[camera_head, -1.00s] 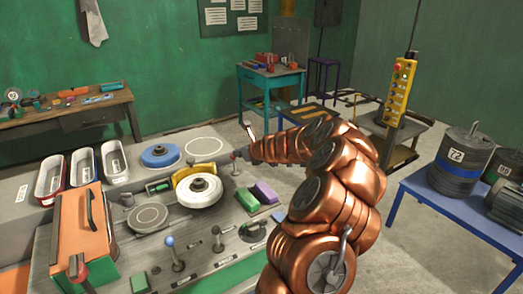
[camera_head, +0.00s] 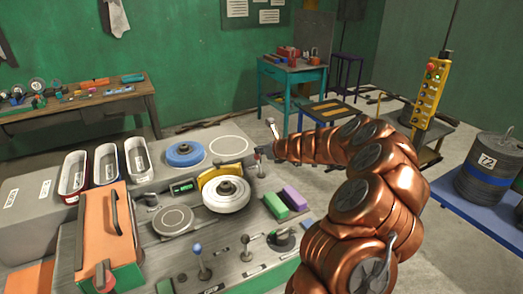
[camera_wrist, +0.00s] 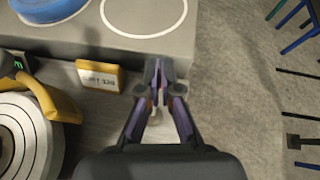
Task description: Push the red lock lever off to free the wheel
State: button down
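The white wheel (camera_head: 226,196) sits on the bench under a yellow guard (camera_head: 208,184); both show at the left of the wrist view, the wheel (camera_wrist: 22,140) cut by the edge. My gripper (camera_head: 262,151) is right of and behind the wheel, low at the bench's far right corner. In the wrist view my gripper (camera_wrist: 158,68) has its fingertips together, over the bench edge. A short pale post (camera_head: 261,171) stands just under the fingertips. Small reddish bits show between the fingers. The lock lever is mostly hidden there, and I cannot tell its position or whether the fingers touch it.
A yellow label plate (camera_wrist: 100,76) is left of my fingers. Green (camera_head: 276,206) and purple (camera_head: 295,198) blocks lie right of the wheel. Several knobbed levers, one with a blue knob (camera_head: 197,248), stand in front. An orange cover (camera_head: 100,222) is at left.

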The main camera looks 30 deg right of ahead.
jog(key=shift+s+d, duration=0.1)
jog(key=s+d+r+p, duration=0.1)
jog(key=s+r, duration=0.3)
jog(key=r, duration=0.8)
jog(key=shift+d+r, duration=0.2)
jog(key=shift+d, duration=0.25)
dwell(0.5)
